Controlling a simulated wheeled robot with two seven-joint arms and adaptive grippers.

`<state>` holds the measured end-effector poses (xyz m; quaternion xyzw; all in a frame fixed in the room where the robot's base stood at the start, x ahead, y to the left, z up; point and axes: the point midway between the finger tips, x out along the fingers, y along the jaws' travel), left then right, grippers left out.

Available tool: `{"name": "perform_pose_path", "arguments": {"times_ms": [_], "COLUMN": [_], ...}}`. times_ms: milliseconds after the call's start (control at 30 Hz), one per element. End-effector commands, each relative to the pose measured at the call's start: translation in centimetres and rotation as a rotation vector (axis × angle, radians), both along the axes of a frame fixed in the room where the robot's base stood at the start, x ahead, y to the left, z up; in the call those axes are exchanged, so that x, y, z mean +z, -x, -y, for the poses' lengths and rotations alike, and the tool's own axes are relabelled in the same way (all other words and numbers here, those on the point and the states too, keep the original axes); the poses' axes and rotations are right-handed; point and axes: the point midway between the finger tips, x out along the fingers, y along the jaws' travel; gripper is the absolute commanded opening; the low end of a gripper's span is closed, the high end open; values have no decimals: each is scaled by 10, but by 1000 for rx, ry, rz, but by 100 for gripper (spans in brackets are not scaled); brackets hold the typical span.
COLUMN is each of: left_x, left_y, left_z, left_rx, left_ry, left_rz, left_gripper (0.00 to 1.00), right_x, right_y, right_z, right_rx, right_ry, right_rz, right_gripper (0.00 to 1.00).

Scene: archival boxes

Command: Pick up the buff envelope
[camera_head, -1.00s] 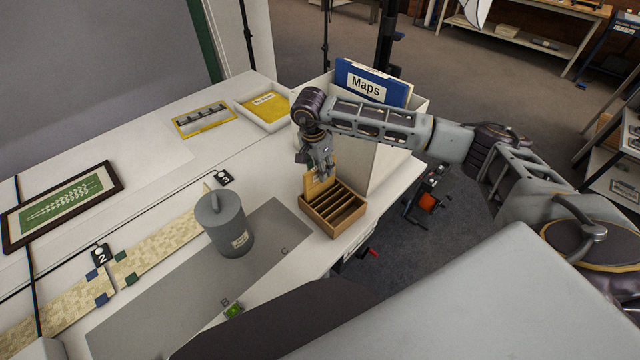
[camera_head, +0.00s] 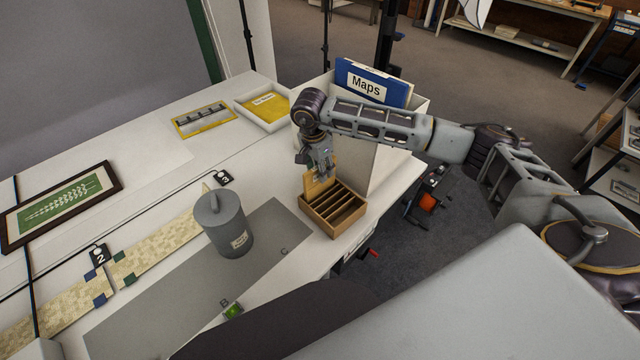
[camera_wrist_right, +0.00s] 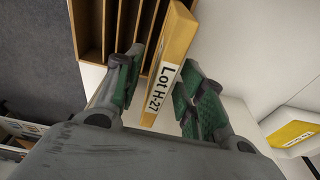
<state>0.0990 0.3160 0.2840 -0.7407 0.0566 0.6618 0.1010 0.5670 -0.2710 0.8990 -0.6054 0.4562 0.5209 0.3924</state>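The buff envelope (camera_head: 318,186) stands upright at the far-left end of a wooden slotted rack (camera_head: 335,222). In the right wrist view the envelope (camera_wrist_right: 176,52) shows a white label reading "Lot H-27". My right gripper (camera_head: 323,172) is at the envelope's upper part. In the right wrist view the green-padded fingers of the gripper (camera_wrist_right: 158,92) are open, one on each side of the envelope, with gaps visible. The envelope's lower part is hidden in the rack. My left gripper is not in view.
A tall white box (camera_head: 386,166) with a blue Maps folder (camera_head: 372,84) stands close behind the rack. A grey lidded canister (camera_head: 226,226) stands to the left. A white tray (camera_head: 245,113) with a yellow item lies further back. The table edge is close on the right.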

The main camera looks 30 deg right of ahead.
Motion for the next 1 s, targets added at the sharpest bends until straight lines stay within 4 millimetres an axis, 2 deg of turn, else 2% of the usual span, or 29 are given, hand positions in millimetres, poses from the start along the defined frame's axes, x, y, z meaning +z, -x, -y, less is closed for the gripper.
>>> {"name": "perform_pose_path", "arguments": {"times_ms": [33, 300, 733, 1000], "left_x": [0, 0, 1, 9], "left_y": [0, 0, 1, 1], "left_z": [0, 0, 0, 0], "left_rx": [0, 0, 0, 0], "left_ry": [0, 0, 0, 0], "left_rz": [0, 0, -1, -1], "left_gripper": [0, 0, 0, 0], "right_x": [0, 0, 1, 7], "right_y": [0, 0, 0, 0], "right_z": [0, 0, 0, 0], "right_rx": [0, 0, 0, 0], "right_ry": [0, 0, 0, 0], "right_rz": [0, 0, 0, 0], "right_gripper": [34, 0, 0, 0]}}
